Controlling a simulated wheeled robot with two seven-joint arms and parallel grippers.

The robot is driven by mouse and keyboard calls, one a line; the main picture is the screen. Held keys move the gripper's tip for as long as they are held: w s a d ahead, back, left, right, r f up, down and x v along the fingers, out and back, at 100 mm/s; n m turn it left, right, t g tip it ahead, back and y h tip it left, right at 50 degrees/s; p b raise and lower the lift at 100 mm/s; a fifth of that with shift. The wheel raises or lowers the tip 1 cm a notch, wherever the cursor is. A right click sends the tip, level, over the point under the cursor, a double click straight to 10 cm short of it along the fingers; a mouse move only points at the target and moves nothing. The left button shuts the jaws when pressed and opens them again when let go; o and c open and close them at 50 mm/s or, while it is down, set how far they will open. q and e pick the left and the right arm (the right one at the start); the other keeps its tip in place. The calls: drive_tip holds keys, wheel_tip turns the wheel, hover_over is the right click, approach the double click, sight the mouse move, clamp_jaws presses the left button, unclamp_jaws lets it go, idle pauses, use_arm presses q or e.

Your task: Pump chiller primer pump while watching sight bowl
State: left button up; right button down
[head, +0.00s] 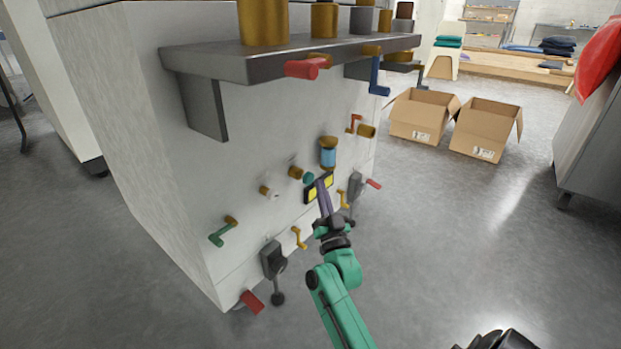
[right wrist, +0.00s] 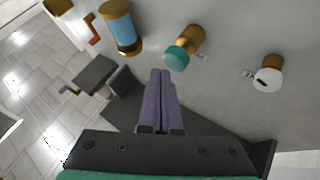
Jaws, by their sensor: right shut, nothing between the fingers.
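The sight bowl (head: 328,155), a blue cylinder with brass caps, is mounted upright on the pale cabinet face; it also shows in the right wrist view (right wrist: 122,30). Below and left of it is a teal knob (head: 308,178) on a brass body, which looks like the primer pump; in the right wrist view the teal knob (right wrist: 177,57) stands out from the panel. My right gripper (head: 320,183) has its purple fingers shut and empty, just beside the teal knob. In the right wrist view the fingertips (right wrist: 160,73) appear apart from the knob.
A white-faced knob (right wrist: 268,78), a green-handled valve (head: 222,232) and several small brass levers stick out of the panel. A grey shelf (head: 215,62) with brass cylinders overhangs it. Cardboard boxes (head: 482,135) stand at the back right. Open floor lies right of the cabinet.

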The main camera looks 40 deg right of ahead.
drive_tip(key=s, duration=0.1)
drive_tip(key=s+d+p, duration=0.1)
drive_tip(key=s, duration=0.1)
drive_tip(key=s+p, duration=0.1)
drive_tip(key=s, duration=0.1)
drive_tip(key=shift+d, duration=0.25)
idle(0.8)
